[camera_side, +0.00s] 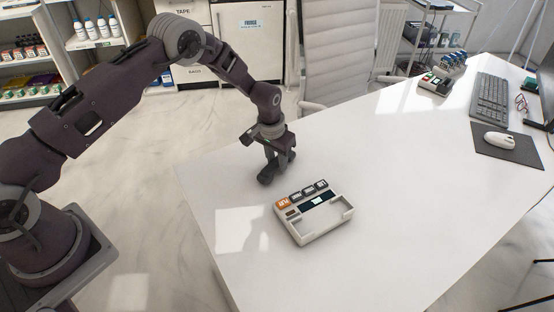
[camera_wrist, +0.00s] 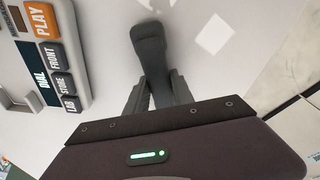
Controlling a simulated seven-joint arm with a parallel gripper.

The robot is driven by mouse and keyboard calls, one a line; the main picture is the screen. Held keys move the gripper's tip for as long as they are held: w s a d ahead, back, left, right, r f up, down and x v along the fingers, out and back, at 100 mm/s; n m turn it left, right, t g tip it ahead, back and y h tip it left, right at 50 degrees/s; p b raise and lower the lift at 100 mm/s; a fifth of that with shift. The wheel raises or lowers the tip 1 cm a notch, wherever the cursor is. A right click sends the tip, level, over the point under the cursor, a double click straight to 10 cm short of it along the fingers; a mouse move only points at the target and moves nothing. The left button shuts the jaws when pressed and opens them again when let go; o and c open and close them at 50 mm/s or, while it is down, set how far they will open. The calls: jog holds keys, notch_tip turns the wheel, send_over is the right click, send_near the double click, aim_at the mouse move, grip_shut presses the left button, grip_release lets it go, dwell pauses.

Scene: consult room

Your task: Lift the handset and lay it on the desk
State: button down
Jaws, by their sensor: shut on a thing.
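My gripper (camera_side: 278,160) is low over the white desk (camera_side: 370,150), just behind and left of the phone base. It is shut on the dark grey handset (camera_side: 266,177), which is at desk height; I cannot tell whether it touches the desk. In the wrist view the handset (camera_wrist: 150,50) points away from my gripper (camera_wrist: 153,95), between the two fingers. The phone base (camera_side: 325,222) is white with a small screen and an orange PLAY key, and its cradle is empty. Part of the base (camera_wrist: 45,60) also shows at the left of the wrist view.
A keyboard (camera_side: 490,98), a mouse (camera_side: 499,140) on a dark mat (camera_side: 510,152) and a small device (camera_side: 434,84) stand at the far right. A white chair (camera_side: 345,50) is behind the desk. The desk's middle is clear. Its left edge is near my gripper.

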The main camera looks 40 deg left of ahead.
jog(key=shift+f, duration=0.35)
jog(key=c, duration=1)
grip_release()
jog(key=shift+r, duration=0.1)
